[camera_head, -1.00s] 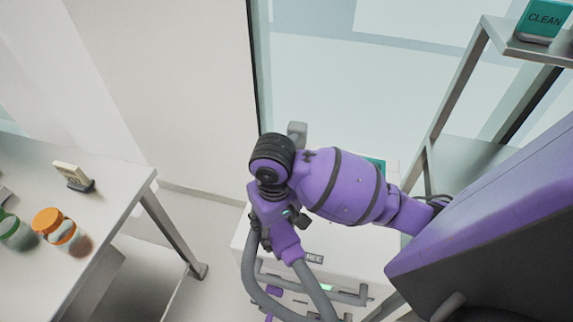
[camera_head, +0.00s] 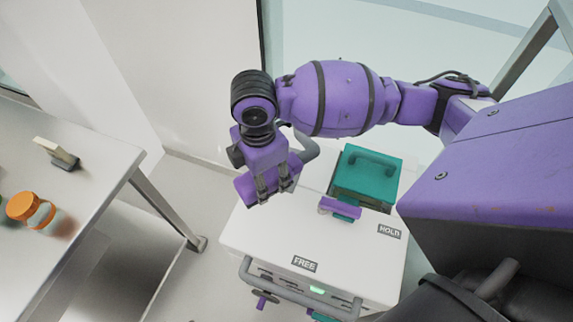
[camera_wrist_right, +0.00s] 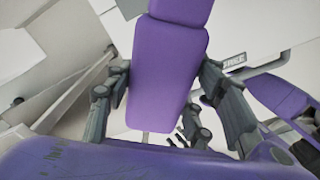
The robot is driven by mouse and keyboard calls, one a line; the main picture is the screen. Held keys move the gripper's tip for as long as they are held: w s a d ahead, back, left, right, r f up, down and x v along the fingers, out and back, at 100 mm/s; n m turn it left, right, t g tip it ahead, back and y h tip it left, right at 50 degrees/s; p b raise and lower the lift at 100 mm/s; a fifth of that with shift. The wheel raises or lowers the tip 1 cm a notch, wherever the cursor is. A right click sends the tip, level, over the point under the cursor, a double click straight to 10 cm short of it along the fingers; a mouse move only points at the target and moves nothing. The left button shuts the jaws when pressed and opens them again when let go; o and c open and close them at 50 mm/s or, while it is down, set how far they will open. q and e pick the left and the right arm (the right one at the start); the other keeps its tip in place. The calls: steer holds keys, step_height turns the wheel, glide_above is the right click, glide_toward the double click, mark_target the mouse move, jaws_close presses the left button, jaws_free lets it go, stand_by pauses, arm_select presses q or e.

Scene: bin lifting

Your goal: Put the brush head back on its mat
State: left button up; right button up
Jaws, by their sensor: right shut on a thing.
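In the right wrist view the slab (camera_wrist_right: 170,75) stands long and flat between the two grey fingers. Its far end runs off the top of that view. I cannot tell for certain that this slab is the brush head. No mat can be made out. My left gripper is not in view.
The white cart (camera_head: 250,235) has a FREE label (camera_head: 305,263), a HOLD label (camera_head: 389,231) and a teal box (camera_head: 368,170) with a purple piece (camera_head: 340,208) beside it.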

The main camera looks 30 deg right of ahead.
steer(key=n, duration=0.6)
steer(key=shift+w+d+r, duration=0.1)
steer(key=shift+d+r, duration=0.15)
steer(key=shift+d, duration=0.05)
steer(key=shift+d+n, duration=0.15)
steer(key=shift+n, duration=0.25)
steer(key=shift+w+d+f, duration=0.1)
steer(key=shift+w+d, duration=0.1)
steer(key=shift+n, duration=0.3)
steer(key=w+d+f, duration=0.4)
steer(key=w+d+f+b, duration=0.1)
steer(key=w+d+f, duration=0.3)
steer(key=d, duration=0.1)
steer(key=shift+w+f, duration=0.15)
steer(key=shift+w+d+f, duration=0.4)
steer(key=shift+f, duration=1.75)
